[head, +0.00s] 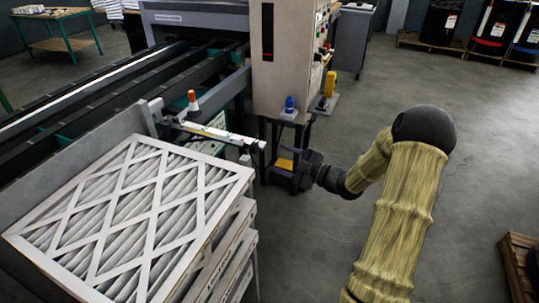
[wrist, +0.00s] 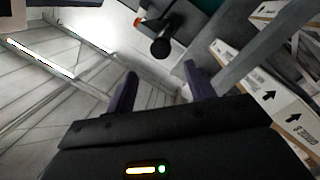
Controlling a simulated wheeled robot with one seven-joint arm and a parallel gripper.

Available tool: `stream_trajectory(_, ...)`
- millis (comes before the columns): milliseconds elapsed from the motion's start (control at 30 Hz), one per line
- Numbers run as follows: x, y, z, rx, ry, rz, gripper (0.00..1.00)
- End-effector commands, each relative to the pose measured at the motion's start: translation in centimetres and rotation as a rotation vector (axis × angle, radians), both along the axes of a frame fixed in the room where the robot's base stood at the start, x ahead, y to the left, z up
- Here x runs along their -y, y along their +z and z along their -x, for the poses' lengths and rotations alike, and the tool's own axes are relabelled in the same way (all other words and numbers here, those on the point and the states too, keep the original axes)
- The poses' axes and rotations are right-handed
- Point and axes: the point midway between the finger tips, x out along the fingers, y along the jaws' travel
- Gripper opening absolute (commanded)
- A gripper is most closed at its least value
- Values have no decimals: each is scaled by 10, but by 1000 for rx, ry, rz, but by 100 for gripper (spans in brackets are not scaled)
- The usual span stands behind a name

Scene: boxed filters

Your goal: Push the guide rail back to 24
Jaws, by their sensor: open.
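The guide rail looks to be the long grey plate (head: 75,155) along the conveyor side, behind the boxed filters in the head view. A pale bar with a scale (head: 218,132) runs from its near end to the right, with an orange-and-white knob (head: 193,100) above it. The scale's numbers are too small to read. My gripper (head: 283,170) is low, just beyond the bar's right end, below the machine cabinet. In the wrist view its two dark fingers (wrist: 160,85) are apart with nothing between them. A black round knob (wrist: 160,48) shows beyond the fingertips. Contact cannot be told.
A stack of framed filters (head: 130,215) stands at the front left, close to the bar. The machine cabinet (head: 285,60) rises behind my gripper. Cartons with arrows (wrist: 270,95) show at right in the wrist view. Open floor (head: 480,140) lies to the right.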

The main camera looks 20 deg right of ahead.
Motion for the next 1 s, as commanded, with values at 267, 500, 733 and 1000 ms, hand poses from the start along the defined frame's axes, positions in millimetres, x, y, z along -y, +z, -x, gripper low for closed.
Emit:
stream_trajectory(267, 34, 0, 38, -1, -4, 0, 54)
stream_trajectory(500, 42, 0, 48, -1, -1, 0, 54)
stream_trajectory(733, 42, 0, 48, -1, -1, 0, 44)
stream_trajectory(1000, 24, 16, 27, -155, -102, 62, 0)
